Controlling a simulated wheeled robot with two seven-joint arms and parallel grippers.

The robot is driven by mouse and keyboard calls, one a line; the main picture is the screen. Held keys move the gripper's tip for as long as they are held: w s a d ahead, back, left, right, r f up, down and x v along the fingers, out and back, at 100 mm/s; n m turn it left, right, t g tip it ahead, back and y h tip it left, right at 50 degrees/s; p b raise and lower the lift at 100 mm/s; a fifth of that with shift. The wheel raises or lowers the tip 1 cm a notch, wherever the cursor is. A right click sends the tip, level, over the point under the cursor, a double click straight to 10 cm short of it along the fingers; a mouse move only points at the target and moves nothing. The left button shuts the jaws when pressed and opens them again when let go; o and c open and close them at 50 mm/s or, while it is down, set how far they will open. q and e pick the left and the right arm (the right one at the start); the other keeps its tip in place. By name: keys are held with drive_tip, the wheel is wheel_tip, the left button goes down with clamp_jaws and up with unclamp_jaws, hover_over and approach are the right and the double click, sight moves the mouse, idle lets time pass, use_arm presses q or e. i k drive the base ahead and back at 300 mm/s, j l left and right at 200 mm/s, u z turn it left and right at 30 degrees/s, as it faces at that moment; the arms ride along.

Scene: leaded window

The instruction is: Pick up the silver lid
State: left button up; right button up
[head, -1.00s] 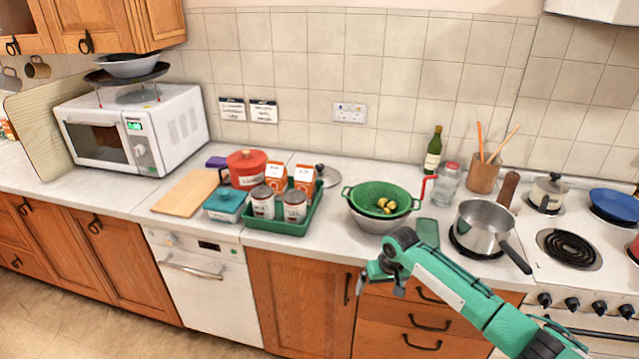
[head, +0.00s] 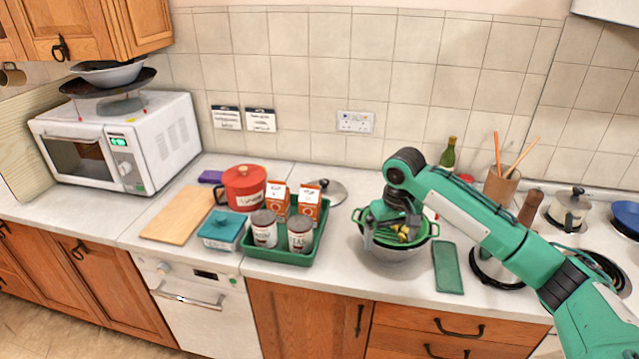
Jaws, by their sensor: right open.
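The silver lid (head: 330,193) lies on the counter near the back wall, behind the green tray. It is a round disc with a dark knob, and the orange-and-white cartons hide part of its left side. My right gripper (head: 390,232) is open, pointing down over the green colander, to the right of the lid and nearer the front. I cannot tell whether it touches the colander. My left gripper is not in view.
The green colander (head: 428,228) with yellow items sits in a metal bowl (head: 395,254). The green tray (head: 282,256) holds cans and cartons (head: 309,197). A red pot (head: 243,188) stands left of them. The wall rises behind the lid. A green pad (head: 448,268) lies right of the bowl.

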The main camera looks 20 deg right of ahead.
sight(337, 193)
drive_tip(key=i, duration=1.45)
